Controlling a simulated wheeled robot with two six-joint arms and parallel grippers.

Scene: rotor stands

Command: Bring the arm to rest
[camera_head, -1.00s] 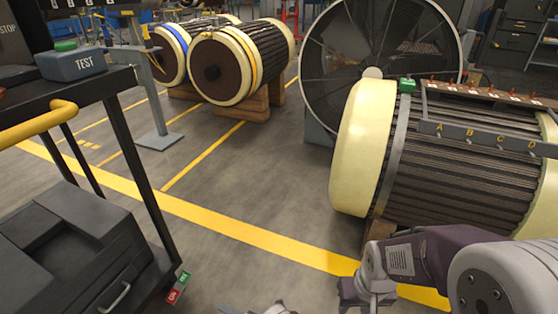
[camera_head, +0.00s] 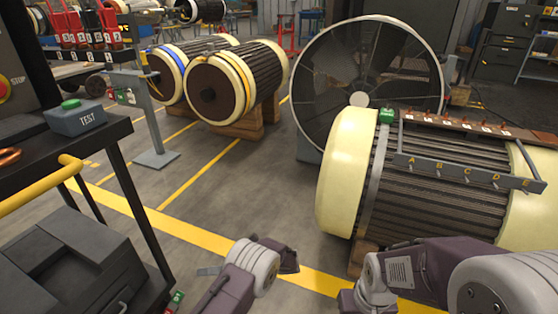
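My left arm rises from the bottom centre, with a purple link and a pale round joint. My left gripper (camera_head: 287,257) is at its dark end, over the floor by the yellow line; its fingers do not show clearly. A thin grey piece sticks out left of the joint. My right arm reaches in from the lower right, in front of the large rotor (camera_head: 446,182). Its pale wrist joint and dark end part are low in the picture. The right gripper's fingers are not visible. I see nothing held by either arm.
A black cart with a yellow handle (camera_head: 40,188) and a TEST box (camera_head: 75,118) stands at left. A lettered rack (camera_head: 465,175) is along the large rotor. A big fan (camera_head: 365,85) stands behind it. Two rotors (camera_head: 238,85) rest on wooden blocks. Floor between is clear.

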